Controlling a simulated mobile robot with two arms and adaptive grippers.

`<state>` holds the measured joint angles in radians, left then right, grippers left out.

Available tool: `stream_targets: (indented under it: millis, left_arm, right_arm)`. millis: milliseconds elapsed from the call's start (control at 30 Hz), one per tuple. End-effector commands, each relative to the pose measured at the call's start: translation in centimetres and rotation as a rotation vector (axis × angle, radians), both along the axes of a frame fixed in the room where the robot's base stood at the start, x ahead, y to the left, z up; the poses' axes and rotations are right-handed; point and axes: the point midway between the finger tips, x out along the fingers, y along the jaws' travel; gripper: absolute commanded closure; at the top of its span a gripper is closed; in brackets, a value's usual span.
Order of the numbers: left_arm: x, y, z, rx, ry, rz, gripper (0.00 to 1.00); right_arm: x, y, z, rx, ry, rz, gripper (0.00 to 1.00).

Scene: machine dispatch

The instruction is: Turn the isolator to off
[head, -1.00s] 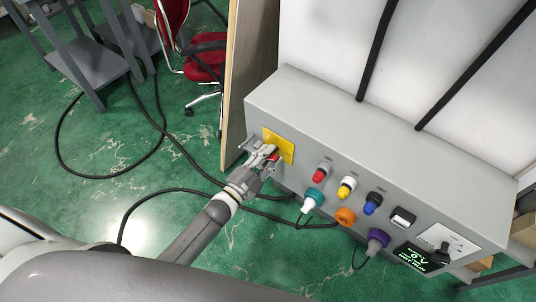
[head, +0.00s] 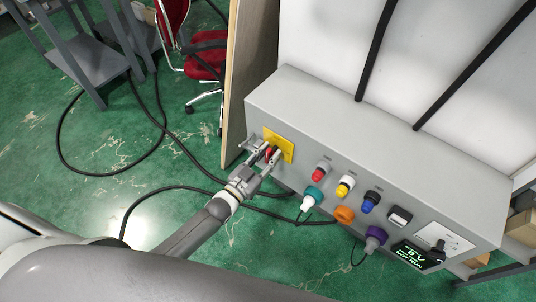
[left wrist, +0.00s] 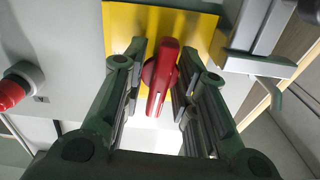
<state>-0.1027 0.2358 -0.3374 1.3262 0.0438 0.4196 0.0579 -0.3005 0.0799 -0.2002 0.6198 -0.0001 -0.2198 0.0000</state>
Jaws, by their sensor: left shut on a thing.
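The isolator is a red rotary handle (head: 268,153) on a yellow plate (head: 286,146) at the left end of the grey panel's front. In the left wrist view the red handle (left wrist: 161,75) stands almost in line with the fingers, slightly tilted, in front of the yellow plate (left wrist: 118,28). My left gripper (head: 265,150) has one finger on each side of the handle and is shut on it. In the left wrist view the left gripper (left wrist: 162,50) shows thin gaps beside the handle. My right gripper is not in view.
A wooden board edge (head: 238,90) stands left of the panel. Cables lie on the green floor.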

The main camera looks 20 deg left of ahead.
Motion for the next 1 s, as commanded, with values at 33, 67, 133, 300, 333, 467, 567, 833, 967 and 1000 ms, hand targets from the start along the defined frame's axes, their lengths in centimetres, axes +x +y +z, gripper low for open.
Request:
stream_targets:
  millis: [33,67,133,300,333,467,567,833,967,1000]
  left_arm:
    - [-0.07,0.01,-0.12,-0.021,0.011,-0.001,0.96]
    - [-0.07,0.02,-0.12,-0.031,0.014,-0.001,0.96]
    - [-0.07,0.02,-0.13,-0.053,0.022,-0.001,0.96]
    - [-0.06,0.03,-0.14,-0.086,0.035,0.0,0.96]
    - [-0.07,0.02,-0.13,-0.09,0.036,0.0,0.96]
    - [-0.07,0.01,-0.14,-0.099,0.039,0.0,0.96]
    - [-0.07,0.01,-0.14,-0.1,0.039,0.0,0.96]
    - [-0.07,0.01,-0.14,-0.099,0.039,0.0,0.66]
    - [-0.05,0.0,-0.11,-0.098,0.038,0.0,0.66]
    - [-0.05,-0.01,-0.09,-0.098,0.038,0.0,0.66]
  right_arm:
    - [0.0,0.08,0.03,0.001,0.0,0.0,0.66]
    - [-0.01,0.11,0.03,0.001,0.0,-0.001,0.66]
    - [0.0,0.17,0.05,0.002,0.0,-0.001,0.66]
    - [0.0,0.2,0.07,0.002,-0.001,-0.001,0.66]
    - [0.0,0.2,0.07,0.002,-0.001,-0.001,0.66]
    - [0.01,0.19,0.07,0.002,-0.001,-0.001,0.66]
    - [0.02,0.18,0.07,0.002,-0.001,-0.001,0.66]
    - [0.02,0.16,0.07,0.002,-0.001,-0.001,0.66]
    - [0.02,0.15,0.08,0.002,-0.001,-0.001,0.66]
    - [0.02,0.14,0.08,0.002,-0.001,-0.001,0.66]
